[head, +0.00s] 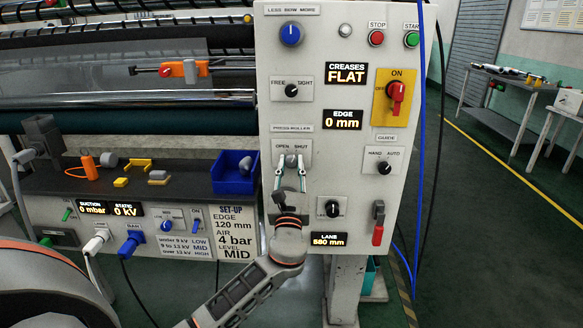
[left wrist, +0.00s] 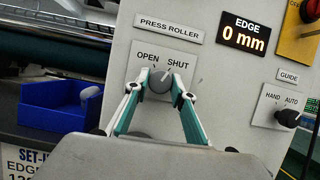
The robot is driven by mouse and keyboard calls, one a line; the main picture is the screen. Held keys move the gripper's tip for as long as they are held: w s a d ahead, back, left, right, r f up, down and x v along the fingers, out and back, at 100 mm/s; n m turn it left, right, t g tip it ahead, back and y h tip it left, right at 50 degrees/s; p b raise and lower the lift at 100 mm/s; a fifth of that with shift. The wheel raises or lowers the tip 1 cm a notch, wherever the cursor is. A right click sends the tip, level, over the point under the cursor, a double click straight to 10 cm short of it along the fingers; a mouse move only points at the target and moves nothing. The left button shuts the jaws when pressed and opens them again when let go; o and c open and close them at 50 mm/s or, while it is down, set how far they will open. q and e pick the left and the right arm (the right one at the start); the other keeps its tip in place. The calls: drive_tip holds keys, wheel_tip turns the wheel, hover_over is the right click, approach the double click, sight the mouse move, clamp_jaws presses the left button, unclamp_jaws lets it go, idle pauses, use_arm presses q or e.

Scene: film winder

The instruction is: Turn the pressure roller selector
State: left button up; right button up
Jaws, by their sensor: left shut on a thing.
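The pressure roller selector (head: 291,160) is a grey round knob on a plate marked OPEN and SHUT, under a PRESS ROLLER label on the white panel. In the left wrist view the selector (left wrist: 160,82) has its light pointer mark leaning up and right, toward SHUT. My left gripper (head: 291,167) reaches up from below, its fingers on either side of the knob. In the left wrist view the left gripper (left wrist: 160,92) is shut on the knob, with its green and white fingers partly covering the plate. My right gripper is not in view.
Other dials and a red-on-yellow switch (head: 396,92) share the panel (head: 340,20). A blue bin (head: 232,180) stands on the dark shelf left of the panel. Blue and black cables (head: 421,130) hang along its right edge.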

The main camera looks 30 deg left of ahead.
use_arm(q)
drive_tip(key=shift+f+n+g+y+b, duration=0.3)
drive_tip(key=shift+n+y+b, duration=0.15)
drive_tip(key=shift+n, duration=0.65)
drive_tip(key=n, duration=0.2)
drive_tip(key=n+g+y+b, duration=0.1)
drive_tip(key=shift+w+d+n+y, duration=0.1)
drive_tip(key=shift+n+y, duration=0.15)
drive_tip(key=shift+n, duration=0.15)
drive_tip(key=n+g, duration=0.1)
drive_tip(key=n, duration=0.1)
drive_tip(key=n+g+y+b, duration=0.1)
drive_tip(key=n, duration=0.2)
drive_tip(key=shift+r+g, duration=0.2)
drive_tip(key=shift+g, duration=0.1)
drive_tip(key=n+g, duration=0.1)
drive_tip(key=n, duration=0.2)
drive_tip(key=shift+r+y, duration=0.15)
drive_tip(key=shift+y, duration=0.25)
drive_tip(key=shift+n+g, duration=0.3)
drive_tip(key=shift+n, duration=0.1)
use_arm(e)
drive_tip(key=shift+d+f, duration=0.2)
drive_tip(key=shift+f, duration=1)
use_arm(q)
drive_tip(key=o, duration=1.1)
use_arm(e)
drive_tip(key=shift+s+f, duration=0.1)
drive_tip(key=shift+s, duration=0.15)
